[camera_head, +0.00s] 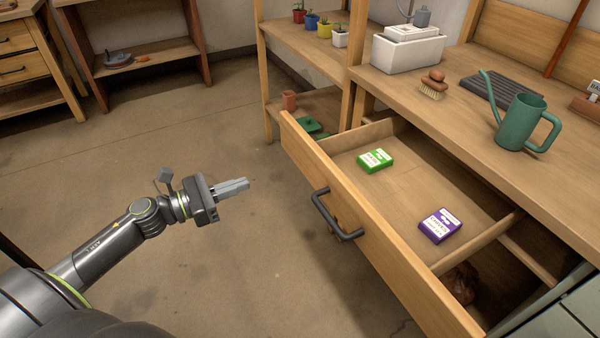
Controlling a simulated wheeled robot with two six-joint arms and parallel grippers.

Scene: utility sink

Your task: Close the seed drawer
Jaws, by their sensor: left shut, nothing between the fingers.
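The seed drawer (375,225) is pulled out from under the wooden bench top. Its front carries a dark bar handle (336,215). A green seed packet (375,160) and a purple seed packet (440,226) lie flat inside it, apart from each other. My left gripper (246,184) is shut and empty, to the left of the drawer front and apart from it, its fingers pointing toward the drawer. My right gripper is not in view.
A shelf with small pots (323,28) stands behind the drawer. The floor (230,260) before the drawer is clear.

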